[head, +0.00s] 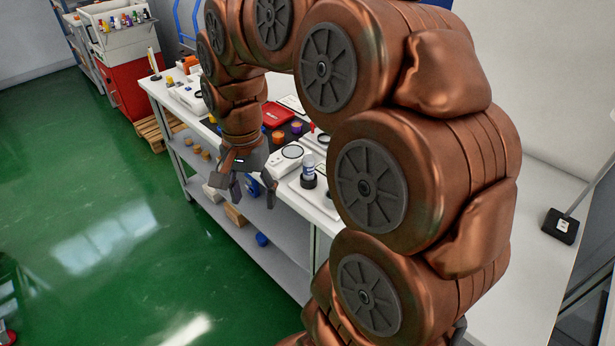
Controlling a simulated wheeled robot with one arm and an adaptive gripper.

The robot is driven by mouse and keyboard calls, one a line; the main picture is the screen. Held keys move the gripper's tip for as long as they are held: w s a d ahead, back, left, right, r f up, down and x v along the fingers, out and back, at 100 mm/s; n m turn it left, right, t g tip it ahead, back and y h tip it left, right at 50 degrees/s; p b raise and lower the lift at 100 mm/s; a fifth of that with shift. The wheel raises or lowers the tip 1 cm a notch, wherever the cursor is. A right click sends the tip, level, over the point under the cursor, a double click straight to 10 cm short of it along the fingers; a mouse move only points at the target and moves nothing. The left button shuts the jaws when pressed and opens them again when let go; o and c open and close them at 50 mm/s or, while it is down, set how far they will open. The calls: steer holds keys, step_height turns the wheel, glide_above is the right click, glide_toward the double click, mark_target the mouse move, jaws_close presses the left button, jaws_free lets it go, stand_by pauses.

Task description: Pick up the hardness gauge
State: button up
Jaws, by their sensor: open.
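My gripper (243,191) points down with its dark fingers spread, open and empty, at the front edge of the white bench (322,217). I cannot tell for sure which thing is the hardness gauge. A small bottle with a blue and white label (308,166) stands in a dark round holder right of that device. My arm covers much of the bench behind and to the right.
A red case (276,115) and orange and purple jars (297,127) stand farther back on the bench. The lower shelf (270,228) holds small boxes and a blue item (261,240). A red cabinet (135,92) stands at the back left. The green floor (110,200) is open at left.

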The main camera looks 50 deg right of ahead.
steer(key=w+d+f+m, duration=0.1)
steer(key=w+d+m, duration=0.55)
steer(key=d, duration=0.35)
steer(key=m+b, duration=0.2)
steer(key=m, duration=0.5)
glide_toward(308, 157)
steer(key=shift+t, duration=0.4)
steer(key=f, duration=0.2)
steer(key=a+f, duration=0.1)
steer(key=f, duration=0.2)
steer(key=shift+s, duration=0.25)
steer(key=shift+d+f+m, duration=0.25)
steer(key=shift+m, duration=0.1)
steer(key=shift+f+p, duration=0.2)
steer(key=shift+p, duration=0.15)
steer(key=shift+s+d+f+p, duration=0.1)
steer(key=shift+f+p, duration=1.1)
steer(key=shift+f, duration=2.35)
jaws_close()
